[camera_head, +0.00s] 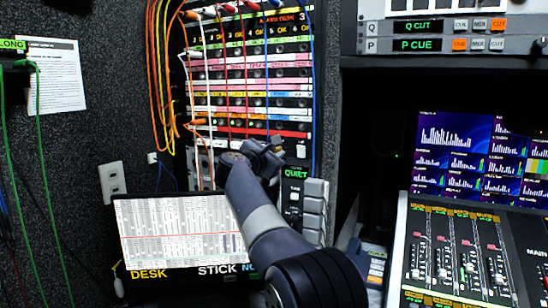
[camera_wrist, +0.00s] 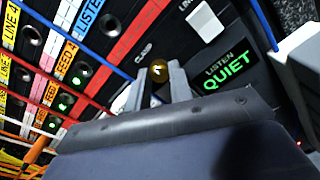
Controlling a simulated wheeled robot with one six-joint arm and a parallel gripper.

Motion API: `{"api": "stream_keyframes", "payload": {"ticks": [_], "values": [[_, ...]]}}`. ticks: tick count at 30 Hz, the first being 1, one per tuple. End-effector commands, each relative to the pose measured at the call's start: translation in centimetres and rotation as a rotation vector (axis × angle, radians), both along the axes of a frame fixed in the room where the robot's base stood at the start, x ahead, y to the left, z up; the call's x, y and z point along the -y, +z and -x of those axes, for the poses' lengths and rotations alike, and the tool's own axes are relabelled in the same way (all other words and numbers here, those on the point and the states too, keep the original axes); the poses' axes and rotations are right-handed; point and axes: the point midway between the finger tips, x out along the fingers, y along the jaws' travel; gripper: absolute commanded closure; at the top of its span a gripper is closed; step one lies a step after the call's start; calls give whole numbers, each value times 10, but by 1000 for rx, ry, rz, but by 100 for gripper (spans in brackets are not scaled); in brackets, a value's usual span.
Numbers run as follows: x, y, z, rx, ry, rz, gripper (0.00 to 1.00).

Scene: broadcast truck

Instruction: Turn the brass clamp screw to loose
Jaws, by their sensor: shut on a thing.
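The brass clamp screw (camera_wrist: 158,69) shows in the wrist view as a small round brass-coloured head with a bright mark, between the tips of my gripper (camera_wrist: 161,80). The two grey fingers are shut on its sides. How far the screw is turned cannot be told. In the head view my gripper (camera_head: 272,152) reaches the lower right of the patch panel, and the arm and gripper hide the screw there.
A patch panel (camera_head: 256,88) with red, blue, orange and white cables stands close by. A lit QUIET display (camera_wrist: 229,70) is just right of the fingers.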

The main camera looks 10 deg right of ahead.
Motion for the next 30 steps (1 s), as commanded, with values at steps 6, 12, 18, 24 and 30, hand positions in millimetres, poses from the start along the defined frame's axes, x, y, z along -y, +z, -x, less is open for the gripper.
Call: {"api": "stream_keyframes", "payload": {"ticks": [6, 12, 18, 24, 30], "values": [[0, -4, -1, 36, -1, -58, 100], [0, -3, -1, 48, -1, -76, 100], [0, -3, -1, 50, -1, -78, 100], [0, -3, -1, 49, -1, -77, 75], [0, -2, 0, 52, -1, -76, 59]]}}
